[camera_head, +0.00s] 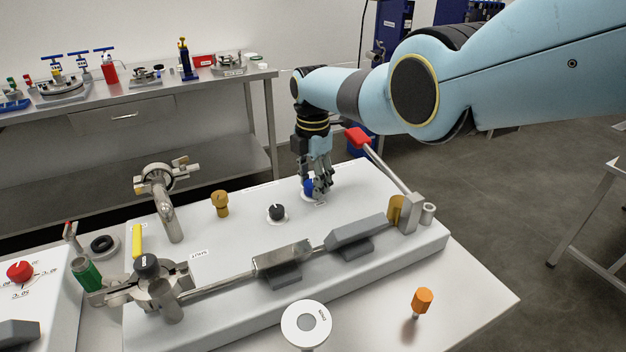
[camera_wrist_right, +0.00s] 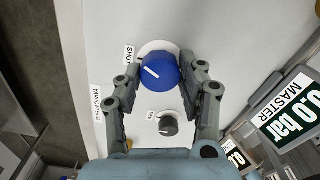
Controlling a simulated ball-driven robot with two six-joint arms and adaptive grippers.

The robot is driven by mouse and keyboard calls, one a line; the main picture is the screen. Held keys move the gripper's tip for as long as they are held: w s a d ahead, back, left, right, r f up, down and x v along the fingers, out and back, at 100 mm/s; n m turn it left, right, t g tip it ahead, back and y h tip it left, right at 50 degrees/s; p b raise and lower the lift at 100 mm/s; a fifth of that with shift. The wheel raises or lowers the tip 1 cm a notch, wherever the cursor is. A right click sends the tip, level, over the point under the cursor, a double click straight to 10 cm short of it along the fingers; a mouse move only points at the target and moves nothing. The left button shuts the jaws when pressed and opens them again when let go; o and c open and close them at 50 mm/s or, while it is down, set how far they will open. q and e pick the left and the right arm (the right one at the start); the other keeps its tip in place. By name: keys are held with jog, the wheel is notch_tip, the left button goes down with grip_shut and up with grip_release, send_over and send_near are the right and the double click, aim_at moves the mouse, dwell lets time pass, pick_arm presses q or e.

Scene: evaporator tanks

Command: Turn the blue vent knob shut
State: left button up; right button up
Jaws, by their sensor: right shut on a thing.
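The blue vent knob (camera_head: 309,188) sits on a white round plate on top of the white panel box. In the wrist view the blue knob (camera_wrist_right: 158,72) shows from above, with a white pointer line slanting to the upper left. A "SHUT" label (camera_wrist_right: 129,55) lies to its left, and the line points roughly towards it. My right gripper (camera_head: 318,190) points down over the knob and hides part of it in the head view. In the wrist view the fingers of my right gripper (camera_wrist_right: 160,66) are shut on the knob from both sides. My left gripper is not in view.
A black knob (camera_head: 277,212) and a brass valve (camera_head: 220,203) stand left of the blue knob. A lever with a red handle (camera_head: 357,138) rises close to the right of my gripper. Grey clamp blocks (camera_head: 356,232) line the panel's front. A back bench (camera_head: 130,107) holds several fittings.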

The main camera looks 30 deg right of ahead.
jog(key=n, duration=0.5)
jog(key=shift+n, duration=0.3)
dwell(0.4)
jog(key=o, duration=1.2)
jog(key=shift+r, duration=0.1)
notch_tip(320, 180, up, 12)
jog(key=shift+f, duration=0.1)
